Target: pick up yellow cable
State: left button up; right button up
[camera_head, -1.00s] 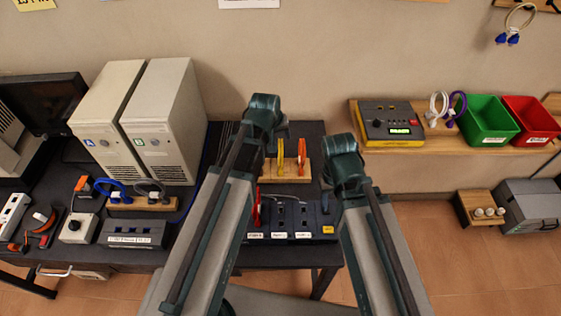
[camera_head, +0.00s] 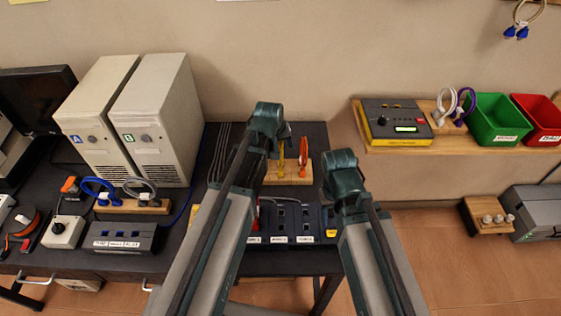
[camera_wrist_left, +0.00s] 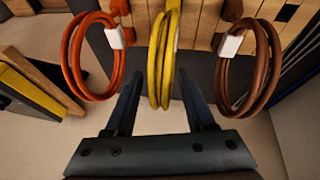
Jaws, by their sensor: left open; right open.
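The yellow cable (camera_head: 281,161) hangs coiled on a wooden rack (camera_head: 288,178) on the dark table, partly hidden by my left arm in the head view. In the left wrist view the yellow cable (camera_wrist_left: 162,60) hangs between an orange cable (camera_wrist_left: 72,58) and a brown cable (camera_wrist_left: 268,70). My left gripper (camera_wrist_left: 159,77) is open, with one finger on each side of the yellow coil's lower part. The fingers are not closed on it. My right gripper (camera_head: 341,180) is off to the right of the rack, open and empty; its fingertips are hard to make out.
The orange cable (camera_head: 303,156) hangs close beside the yellow one. A socket panel (camera_head: 290,224) stands in front of the rack. Two computer towers (camera_head: 157,125) stand to the left. A wooden shelf (camera_head: 400,149) with green (camera_head: 498,122) and red bins is at right.

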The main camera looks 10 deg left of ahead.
jog(key=shift+f, duration=0.1)
pick_arm(q)
grip_shut()
dwell(0.4)
